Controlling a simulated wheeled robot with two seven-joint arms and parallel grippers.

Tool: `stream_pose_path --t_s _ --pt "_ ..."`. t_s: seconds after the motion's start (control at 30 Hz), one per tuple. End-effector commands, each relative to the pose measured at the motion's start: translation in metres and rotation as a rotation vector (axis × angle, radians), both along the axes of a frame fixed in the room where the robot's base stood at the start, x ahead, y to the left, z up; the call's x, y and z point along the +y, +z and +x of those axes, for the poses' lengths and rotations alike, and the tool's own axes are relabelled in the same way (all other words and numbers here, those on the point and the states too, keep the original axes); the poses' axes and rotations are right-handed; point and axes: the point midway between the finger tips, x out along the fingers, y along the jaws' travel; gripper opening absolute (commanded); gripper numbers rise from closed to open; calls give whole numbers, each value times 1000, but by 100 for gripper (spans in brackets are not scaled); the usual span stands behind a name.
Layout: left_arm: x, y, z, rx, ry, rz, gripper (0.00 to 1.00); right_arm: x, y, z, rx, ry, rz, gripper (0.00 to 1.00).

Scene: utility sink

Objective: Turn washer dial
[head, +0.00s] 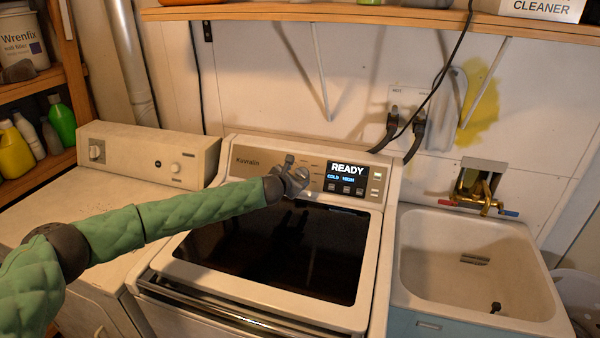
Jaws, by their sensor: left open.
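The washer (365,290) stands in the middle, with a dark glass lid and a control panel (250,166) at its back. Its display (347,174) reads READY, with a smaller line below that seems to begin with COLD. The washer dial (302,173) is on the panel left of the display, partly hidden by my gripper. My left gripper (294,172) is open at the dial, its fingers around or just in front of it; I cannot tell whether they touch. My right gripper is not in view.
A second machine (150,150) with its own knobs stands left. A utility sink (480,265) with a brass faucet (478,200) is at right. A shelf (400,16) runs above, and hoses (415,135) hang behind the washer. Left shelves hold bottles (62,120).

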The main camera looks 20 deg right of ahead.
Motion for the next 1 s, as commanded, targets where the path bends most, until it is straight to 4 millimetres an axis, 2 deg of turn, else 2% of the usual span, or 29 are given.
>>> stream_pose_path --t_s 0.3,0.73,0.77,0.97,1.0 --pt "-20 -10 24 0 1 -1 66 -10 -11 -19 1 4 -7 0" --pt "-24 -14 29 0 0 -1 66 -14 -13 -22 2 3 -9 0" --pt "-24 -14 29 0 0 -1 62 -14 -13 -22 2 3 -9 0" --pt "-24 -13 29 0 0 -1 23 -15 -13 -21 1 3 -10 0" --pt "-24 -13 29 0 0 -1 22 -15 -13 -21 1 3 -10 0"
